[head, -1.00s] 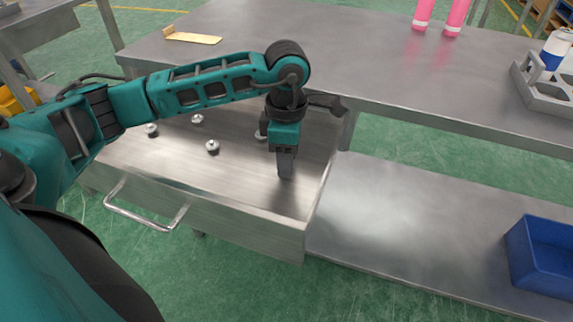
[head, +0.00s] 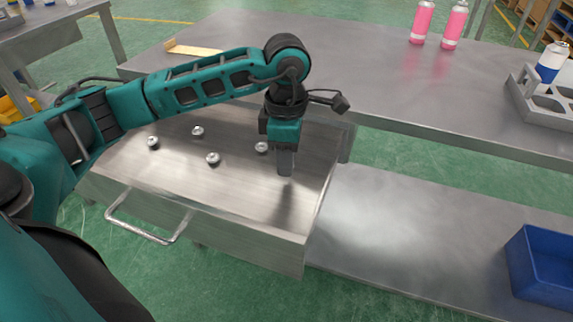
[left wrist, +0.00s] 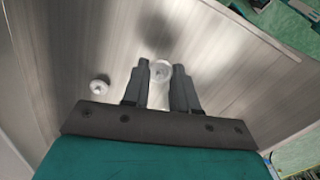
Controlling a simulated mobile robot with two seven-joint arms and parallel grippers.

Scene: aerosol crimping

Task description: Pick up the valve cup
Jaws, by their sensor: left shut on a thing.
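My left gripper (head: 285,172) points down over the right part of the open metal drawer (head: 150,180). In the left wrist view its fingers (left wrist: 160,78) are closed around a small, pale, round valve cup (left wrist: 161,71). In the head view this held cup is hidden by the fingers. Several other silvery valve cups lie loose on the drawer floor: one at the left (head: 153,142), one at the back (head: 198,131), one in the middle (head: 213,158) and one just left of the gripper (head: 261,148). My right gripper is not in view.
The drawer has a bar handle (head: 140,235) in front and raised walls. The metal table (head: 400,95) behind holds pink cans (head: 422,22), a grey rack (head: 545,100) with a blue-and-white can (head: 552,60), and a yellowish tray (head: 193,50). A blue bin (head: 540,265) stands on the lower shelf.

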